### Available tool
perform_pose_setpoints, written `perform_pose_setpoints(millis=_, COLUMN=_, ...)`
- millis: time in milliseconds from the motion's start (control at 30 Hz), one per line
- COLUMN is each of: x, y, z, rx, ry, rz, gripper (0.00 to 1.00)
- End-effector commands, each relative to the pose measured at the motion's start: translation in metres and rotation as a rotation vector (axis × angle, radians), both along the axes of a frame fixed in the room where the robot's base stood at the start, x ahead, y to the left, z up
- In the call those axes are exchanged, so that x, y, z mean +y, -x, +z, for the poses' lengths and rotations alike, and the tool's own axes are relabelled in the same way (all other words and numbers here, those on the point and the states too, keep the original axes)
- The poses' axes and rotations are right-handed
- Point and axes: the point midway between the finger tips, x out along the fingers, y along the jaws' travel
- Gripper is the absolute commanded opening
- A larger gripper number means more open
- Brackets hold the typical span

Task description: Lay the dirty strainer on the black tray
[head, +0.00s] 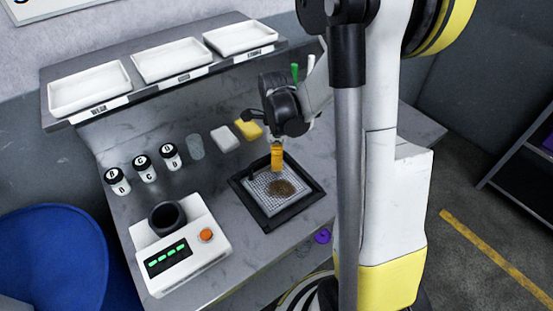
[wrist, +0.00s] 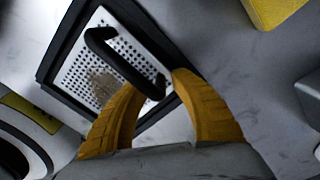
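The strainer (head: 289,183) is a light perforated metal plate with a brown dirty patch. It lies flat inside the rim of the black tray (head: 263,221) on the bench. In the wrist view the strainer (wrist: 79,72) shows its holes, its brown patch and a raised black handle (wrist: 119,66). The tray (wrist: 60,97) frames it there. My gripper (head: 277,168) points down over the strainer's far side. In the wrist view its yellow fingers (wrist: 160,82) stand apart, with one end of the handle between them. A gap shows beside the right fingertip; contact at the left one is unclear.
A white scale (head: 180,250) with a dark cup (head: 167,217) stands left of the tray. Several lidded jars (head: 144,168), a clear glass (head: 195,146), a white block (head: 225,138) and a yellow sponge (head: 248,129) line the back. White trays (head: 90,88) sit on the shelf above.

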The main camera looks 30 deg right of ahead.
Motion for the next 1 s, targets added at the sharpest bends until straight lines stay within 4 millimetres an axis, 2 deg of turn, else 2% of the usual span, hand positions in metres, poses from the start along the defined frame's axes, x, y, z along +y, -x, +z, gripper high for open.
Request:
perform_pose_setpoints(millis=133, x=0.000, y=0.000, z=0.002, rx=0.000, ry=0.000, rz=0.000, gripper=0.29)
perform_pose_setpoints(millis=233, x=0.000, y=0.000, z=0.013, rx=0.000, ry=0.000, rz=0.000, gripper=0.29)
perform_pose_setpoints(millis=600, x=-0.001, y=-0.001, z=0.093, rx=0.000, ry=0.000, rz=0.000, gripper=0.29)
perform_pose_setpoints(millis=833, x=0.000, y=-0.001, z=0.120, rx=-0.002, ry=0.001, rz=0.007, gripper=0.29)
perform_pose_setpoints(millis=933, x=0.007, y=0.002, z=0.131, rx=-0.027, ry=0.008, rz=0.089, gripper=0.29)
perform_pose_setpoints(millis=1000, x=0.018, y=0.008, z=0.144, rx=-0.064, ry=0.023, rz=0.223, gripper=0.29)
